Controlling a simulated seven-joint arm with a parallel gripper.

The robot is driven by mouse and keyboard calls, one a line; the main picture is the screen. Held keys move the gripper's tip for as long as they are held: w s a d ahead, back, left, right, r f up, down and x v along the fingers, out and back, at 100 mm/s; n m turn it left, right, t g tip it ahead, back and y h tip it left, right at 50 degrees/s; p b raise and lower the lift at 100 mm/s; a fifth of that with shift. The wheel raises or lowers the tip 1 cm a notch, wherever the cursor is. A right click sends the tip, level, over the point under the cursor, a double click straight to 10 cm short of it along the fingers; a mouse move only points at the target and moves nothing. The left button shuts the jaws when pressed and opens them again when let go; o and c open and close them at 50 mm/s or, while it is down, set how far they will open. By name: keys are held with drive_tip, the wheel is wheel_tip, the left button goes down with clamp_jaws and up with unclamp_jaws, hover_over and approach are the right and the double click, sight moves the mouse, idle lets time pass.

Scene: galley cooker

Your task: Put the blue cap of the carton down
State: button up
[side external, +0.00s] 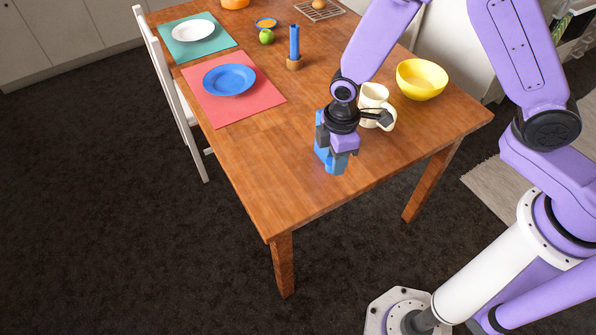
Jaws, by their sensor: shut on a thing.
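My gripper (337,163) points down over the near right part of the wooden table (240,165). It is shut on a bright blue thing, the blue cap (323,155), at its fingertips. The gripper's own body and fingers hide much of the cap. The cap is low, at or just above the tabletop; I cannot tell whether it touches the wood. No separate carton body can be made out.
A cream mug (372,97) stands close behind my gripper, with a yellow bowl (421,79) to its right. A blue candle (294,42), a blue plate (229,79) and a white plate (193,30) are farther back. The table's front left is clear.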

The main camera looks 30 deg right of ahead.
drive_tip(key=w+a+f, duration=0.2)
drive_tip(key=w, duration=0.2)
hover_over(298, 180)
wheel_tip(298, 180, down, 6)
drive_tip(key=shift+r, duration=0.1)
drive_tip(key=shift+f, duration=1.6)
drive_tip(key=shift+f, duration=0.15)
drive_tip(key=o, duration=1)
drive_tip(key=shift+r, duration=6.2)
